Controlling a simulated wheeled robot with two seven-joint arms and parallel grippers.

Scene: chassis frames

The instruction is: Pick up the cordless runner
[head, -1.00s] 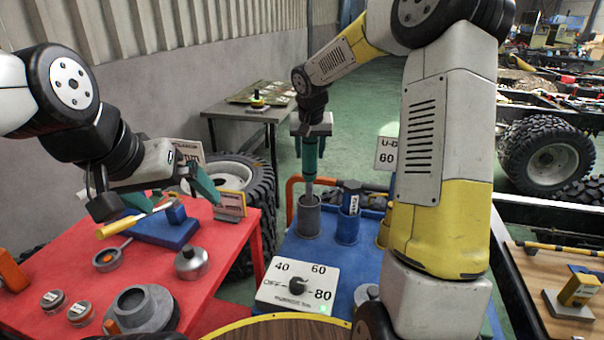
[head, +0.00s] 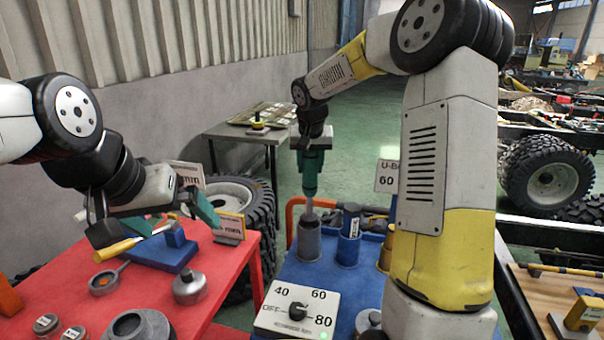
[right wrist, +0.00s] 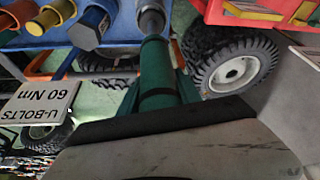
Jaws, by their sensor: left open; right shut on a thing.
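The cordless runner, a teal cylinder with a grey nose (head: 309,207), stands upright over a grey cup (head: 308,243) on the blue bench. My right gripper (head: 310,168) is shut on its teal body from above. In the right wrist view the teal body (right wrist: 157,72) runs between the fingers, and its grey nose points to the grey cup at the top edge. Whether the tip is still inside the cup is unclear. My left gripper (head: 172,220) is open over the red table, above a blue block.
A blue holder (head: 348,245) stands right of the cup. A dial panel (head: 297,312) lies in front. A sign reading U-BOLTS 60 Nm (right wrist: 38,100) is near the right arm. The red table (head: 75,275) carries several parts. A tyre (head: 258,210) stands behind.

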